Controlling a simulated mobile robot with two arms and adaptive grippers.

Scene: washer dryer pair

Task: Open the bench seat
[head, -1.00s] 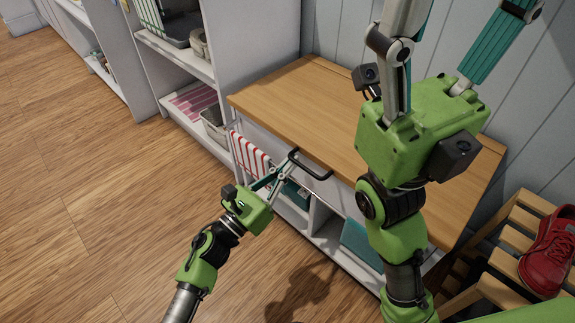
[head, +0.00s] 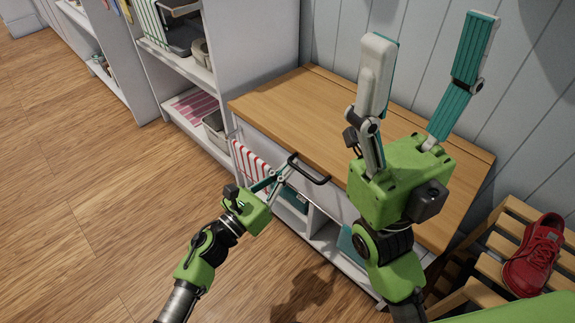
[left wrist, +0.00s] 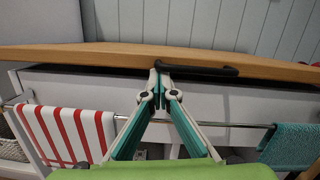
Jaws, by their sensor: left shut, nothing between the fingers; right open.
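The bench seat is a wooden lid (head: 290,105) on a white cabinet against the wall. It lies flat or nearly so; a dark line runs under its front edge, and I cannot tell whether this is a gap or shadow. A dark bar handle (head: 308,170) sits at the lid's front edge. My left gripper (head: 287,165) is shut and empty, its fingertips at the handle's left end. In the left wrist view the fingertips (left wrist: 160,68) meet or overlap the handle (left wrist: 205,71); contact is unclear. My right gripper (head: 432,42) is open and empty, fingers up, in front of the lid's right part.
A red-and-white striped towel (head: 250,165) and a teal cloth (left wrist: 290,146) hang on a rail below the lid. White shelves (head: 245,60) stand at the left. A slatted wooden rack with a red shoe (head: 535,255) is at the right. The floor in front is clear.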

